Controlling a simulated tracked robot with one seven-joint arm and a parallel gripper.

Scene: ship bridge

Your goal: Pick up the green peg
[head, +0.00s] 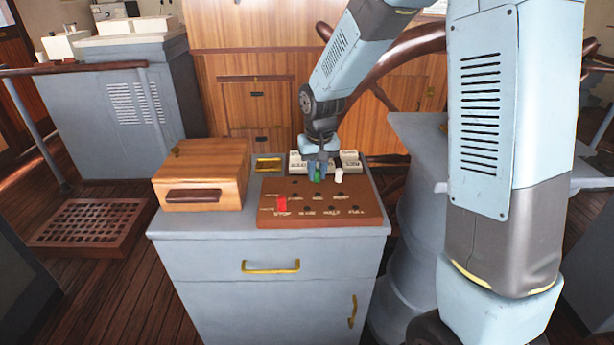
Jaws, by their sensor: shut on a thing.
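The green peg (317,175) is small and shows between the fingers of my gripper (318,170), which is shut on it. The gripper points down over the back part of a brown board (350,214) with dark holes and white labels. I cannot tell whether the peg's lower end is in a hole or just above the board. A white peg (339,175) stands close to the right of the gripper. A red peg (282,204) stands at the front left of the board.
The board lies on a grey cabinet (215,226). A wooden box (203,172) with a dark handle stands left of it. White blocks (350,157) and a small yellow-rimmed item (268,164) lie behind the board. A ship's wheel (405,45) is behind my arm.

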